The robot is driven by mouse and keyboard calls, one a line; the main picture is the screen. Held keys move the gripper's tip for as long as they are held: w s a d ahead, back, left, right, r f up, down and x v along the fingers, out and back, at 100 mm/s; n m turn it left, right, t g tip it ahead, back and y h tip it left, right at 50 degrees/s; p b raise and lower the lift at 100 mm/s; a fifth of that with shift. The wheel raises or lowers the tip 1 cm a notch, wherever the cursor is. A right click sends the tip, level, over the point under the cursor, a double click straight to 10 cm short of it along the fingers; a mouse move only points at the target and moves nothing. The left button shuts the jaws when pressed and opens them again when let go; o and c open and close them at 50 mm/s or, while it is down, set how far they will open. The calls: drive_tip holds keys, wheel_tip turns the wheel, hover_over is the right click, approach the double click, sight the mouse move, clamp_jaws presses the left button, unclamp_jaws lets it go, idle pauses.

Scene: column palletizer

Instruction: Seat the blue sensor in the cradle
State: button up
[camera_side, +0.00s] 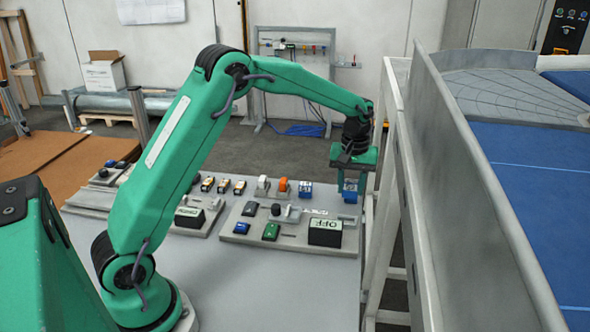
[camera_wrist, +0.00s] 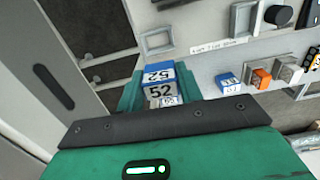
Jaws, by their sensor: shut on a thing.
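My gripper (camera_side: 351,180) is shut on a blue and white block, the blue sensor (camera_side: 350,191), and holds it near the far right corner of the table. In the wrist view the sensor (camera_wrist: 160,83) shows a blue top and "52" on white faces, between the green fingers (camera_wrist: 159,92). An empty grey square frame (camera_wrist: 158,32), which looks like the cradle, lies on the panel just beyond the sensor in the wrist view. The two appear apart. The sensor's underside is hidden, and I cannot clearly pick out the frame in the side view.
Another blue block (camera_side: 305,190) stands in a row beside an orange block (camera_side: 283,187). The panel (camera_side: 290,246) carries a knob, a green button and an "OFF" display (camera_side: 325,232). A grey metal barrier (camera_side: 465,200) rises close on the right.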

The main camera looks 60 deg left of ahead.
drive_tip(key=shift+s+d+f, duration=0.5)
drive_tip(key=shift+s+d, duration=0.15)
drive_tip(key=shift+d, duration=0.05)
drive_tip(key=shift+f, duration=0.2)
drive_tip(key=shift+f, duration=2.45)
drive_tip(key=shift+f, duration=0.7)
drive_tip(key=o, duration=1)
drive_tip(key=shift+o, duration=0.7)
drive_tip(key=shift+o, duration=1.2)
